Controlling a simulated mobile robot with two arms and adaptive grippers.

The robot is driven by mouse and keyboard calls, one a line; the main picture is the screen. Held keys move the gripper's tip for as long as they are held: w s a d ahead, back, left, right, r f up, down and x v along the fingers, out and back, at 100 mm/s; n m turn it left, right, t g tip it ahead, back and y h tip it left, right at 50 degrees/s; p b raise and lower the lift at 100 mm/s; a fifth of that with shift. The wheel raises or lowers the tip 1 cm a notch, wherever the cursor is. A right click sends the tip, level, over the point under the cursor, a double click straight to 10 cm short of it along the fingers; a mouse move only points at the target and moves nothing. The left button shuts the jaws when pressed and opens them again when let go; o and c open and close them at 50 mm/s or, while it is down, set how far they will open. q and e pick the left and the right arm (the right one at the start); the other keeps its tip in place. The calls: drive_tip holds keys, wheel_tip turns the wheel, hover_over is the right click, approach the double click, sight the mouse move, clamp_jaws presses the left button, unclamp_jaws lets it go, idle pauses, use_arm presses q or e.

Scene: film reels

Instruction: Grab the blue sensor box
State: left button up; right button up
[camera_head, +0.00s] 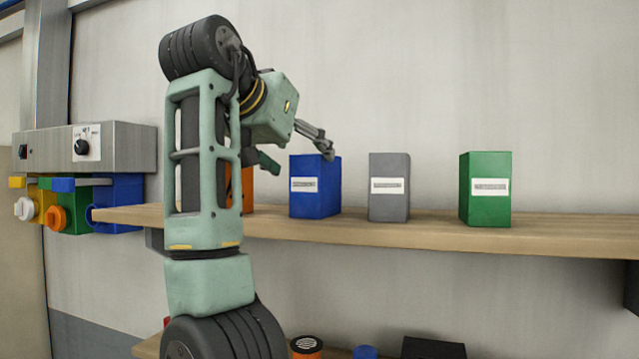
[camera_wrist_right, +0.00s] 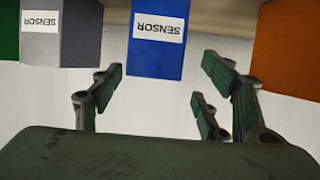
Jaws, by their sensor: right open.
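The blue sensor box (camera_head: 316,198) stands upright on the wooden shelf (camera_head: 420,230), with a white label on its front. My right gripper (camera_head: 298,157) is open at the box's upper part, one finger near its top and one left of it. In the right wrist view, turned upside down, the blue box (camera_wrist_right: 156,45) with its "SENSOR" label lies ahead between the spread fingers of my gripper (camera_wrist_right: 163,72). No contact shows, and the fingers look empty. My left gripper is not in view.
An orange box (camera_head: 247,190), partly hidden by my arm, stands left of the blue one. A grey box (camera_head: 389,190) and a green box (camera_head: 486,190) stand to the right with gaps between. Colored bins (camera_head: 75,205) hang at the left. Several items sit on a lower shelf.

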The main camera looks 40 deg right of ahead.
drive_tip(key=shift+d+p, duration=0.3)
drive_tip(key=shift+d, duration=0.15)
drive_tip(key=p+x, duration=0.1)
drive_tip(key=x, duration=0.1)
drive_tip(key=p+x, duration=0.1)
drive_tip(key=x, duration=0.2)
drive_tip(key=shift+s+d, duration=0.15)
drive_tip(key=shift+s, duration=0.05)
drive_tip(key=shift+d, duration=0.15)
drive_tip(key=shift+a, duration=0.35)
drive_tip(key=shift+c, duration=1)
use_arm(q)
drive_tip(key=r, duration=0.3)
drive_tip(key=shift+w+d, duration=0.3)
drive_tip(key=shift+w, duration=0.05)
use_arm(e)
drive_tip(key=c, duration=1.2)
drive_tip(key=shift+r, duration=0.1)
